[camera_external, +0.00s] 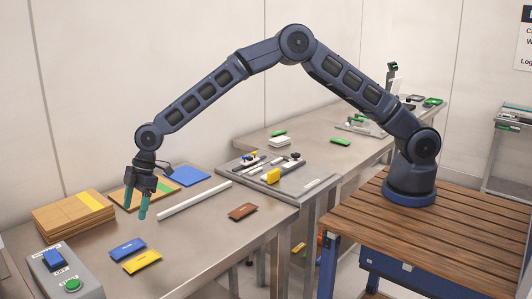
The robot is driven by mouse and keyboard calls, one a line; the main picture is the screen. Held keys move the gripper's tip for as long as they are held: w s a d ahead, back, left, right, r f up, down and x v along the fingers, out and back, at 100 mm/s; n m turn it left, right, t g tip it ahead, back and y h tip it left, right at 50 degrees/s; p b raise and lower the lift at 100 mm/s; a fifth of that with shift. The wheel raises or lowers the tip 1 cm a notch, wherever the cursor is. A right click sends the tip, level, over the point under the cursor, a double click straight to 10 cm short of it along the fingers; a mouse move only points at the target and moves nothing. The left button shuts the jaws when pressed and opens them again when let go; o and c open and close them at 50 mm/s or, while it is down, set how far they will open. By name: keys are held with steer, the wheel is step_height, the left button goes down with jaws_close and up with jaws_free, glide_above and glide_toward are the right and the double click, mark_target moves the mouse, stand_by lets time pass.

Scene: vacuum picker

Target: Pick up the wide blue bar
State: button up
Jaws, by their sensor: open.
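A flat blue bar (127,249) with small dark lettering lies near the front of the metal table (215,245). A larger flat blue sheet (191,176) lies further back on the same table. My gripper (136,202) points down with its two teal fingers apart and nothing visible between them. It is up and slightly right of the lettered blue bar in the picture, clear of it. I cannot tell its exact height above the table.
A yellow bar (142,262) lies close beside the blue bar, and a brown bar (242,211) lies to the right. A white rod (194,198) crosses the table behind them. Wooden boards (73,216) and a grey button box (68,278) stand at the left.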

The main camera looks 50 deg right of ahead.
mark_target(128, 246)
steer(key=shift+s+x, duration=0.2)
steer(key=shift+x, duration=5.4)
steer(key=shift+a+r, duration=0.1)
steer(key=c, duration=1.1)
